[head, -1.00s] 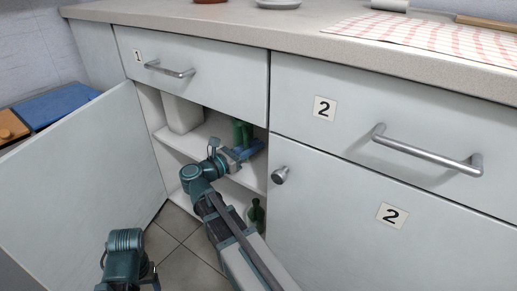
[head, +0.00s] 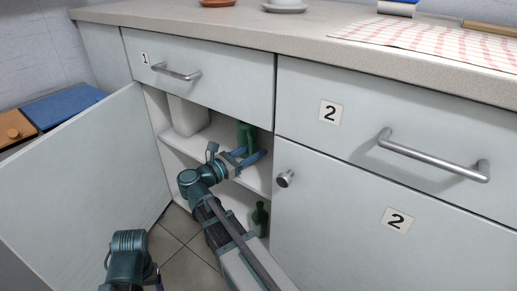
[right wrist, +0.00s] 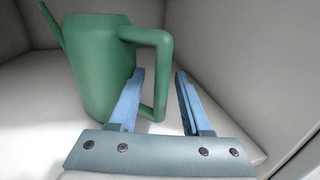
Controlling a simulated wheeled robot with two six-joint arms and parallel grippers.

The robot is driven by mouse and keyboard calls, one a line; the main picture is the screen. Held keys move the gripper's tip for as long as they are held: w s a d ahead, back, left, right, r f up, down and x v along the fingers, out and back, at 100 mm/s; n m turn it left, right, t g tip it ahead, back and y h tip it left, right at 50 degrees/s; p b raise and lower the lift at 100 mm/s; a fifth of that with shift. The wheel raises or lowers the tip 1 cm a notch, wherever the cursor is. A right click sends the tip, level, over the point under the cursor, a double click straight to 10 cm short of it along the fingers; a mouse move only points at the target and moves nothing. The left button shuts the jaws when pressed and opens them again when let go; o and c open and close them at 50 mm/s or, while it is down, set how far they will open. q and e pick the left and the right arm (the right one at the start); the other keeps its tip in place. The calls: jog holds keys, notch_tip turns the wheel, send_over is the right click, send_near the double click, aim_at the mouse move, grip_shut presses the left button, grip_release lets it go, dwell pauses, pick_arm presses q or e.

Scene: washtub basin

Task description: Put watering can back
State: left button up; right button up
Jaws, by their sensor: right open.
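The green watering can (head: 246,136) stands on the middle shelf (head: 186,146) of the open cabinet, partly hidden. In the right wrist view the watering can (right wrist: 98,70) is upright, with its spout at the left and its handle towards my gripper. My right gripper (head: 254,153) reaches into the cabinet with its blue fingers apart. In the right wrist view the can's handle appears between the fingers of my right gripper (right wrist: 160,73), nearer the left finger; contact cannot be told. My left arm shows at the bottom left, its gripper out of view.
The cabinet door (head: 85,185) stands open at the left. A pale container (head: 188,115) is on the same shelf, left of the can. A green bottle (head: 260,218) stands on the bottom shelf. Drawer 1 (head: 215,78) and door 2 (head: 345,225) are shut.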

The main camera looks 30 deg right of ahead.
jog(key=s+a, duration=0.1)
jog(key=a, duration=0.9)
jog(key=shift+s+f, duration=0.15)
jog(key=shift+s, duration=0.2)
jog(key=shift+d, duration=0.1)
